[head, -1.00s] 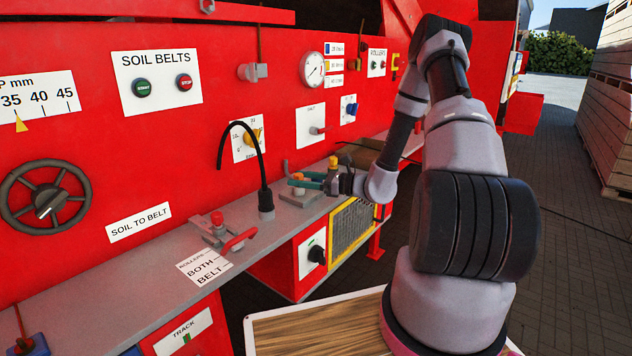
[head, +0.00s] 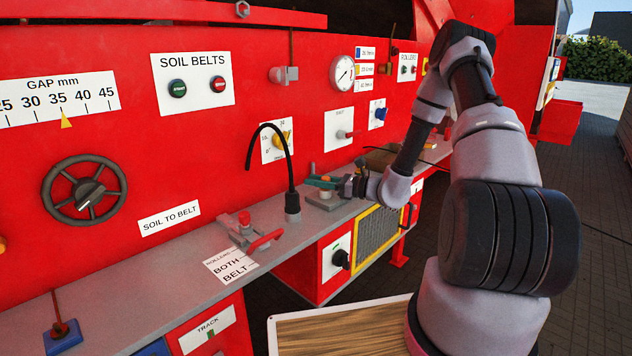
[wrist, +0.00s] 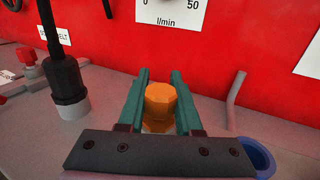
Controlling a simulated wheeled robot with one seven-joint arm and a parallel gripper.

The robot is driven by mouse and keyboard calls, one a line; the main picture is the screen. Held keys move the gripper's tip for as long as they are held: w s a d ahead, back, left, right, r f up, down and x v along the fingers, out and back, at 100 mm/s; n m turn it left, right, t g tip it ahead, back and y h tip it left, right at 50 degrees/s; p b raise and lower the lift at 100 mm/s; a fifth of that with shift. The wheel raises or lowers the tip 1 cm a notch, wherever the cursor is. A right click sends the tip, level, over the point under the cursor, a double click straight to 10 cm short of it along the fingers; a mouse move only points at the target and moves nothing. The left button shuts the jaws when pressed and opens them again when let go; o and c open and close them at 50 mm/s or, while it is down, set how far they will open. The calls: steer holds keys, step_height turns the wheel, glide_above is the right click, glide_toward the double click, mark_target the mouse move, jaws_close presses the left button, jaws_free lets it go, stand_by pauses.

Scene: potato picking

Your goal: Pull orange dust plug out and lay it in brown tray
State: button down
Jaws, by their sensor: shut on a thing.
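The orange dust plug (wrist: 163,102) sits between the two teal fingers of my gripper (wrist: 160,78) in the wrist view. My gripper is shut on it. A pale rim shows just below the plug in the wrist view; I cannot tell whether the plug is still seated. A brown object that looks like the tray (head: 379,158) lies on the ledge behind my gripper, partly hidden by my arm.
A black cable (head: 291,185) stands upright left of my gripper. A bent grey lever (wrist: 235,100) and a blue ring (wrist: 257,156) are close on the right in the wrist view. A red-handled clamp (head: 245,232) is further left on the ledge. The red panel rises behind.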

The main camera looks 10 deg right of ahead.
steer(key=shift+r, duration=0.25)
steer(key=shift+r, duration=1.45)
steer(key=shift+r, duration=1.5)
steer(key=shift+r, duration=0.1)
steer(key=shift+r, duration=1.4)
steer(key=shift+r, duration=1.5)
steer(key=shift+r, duration=0.1)
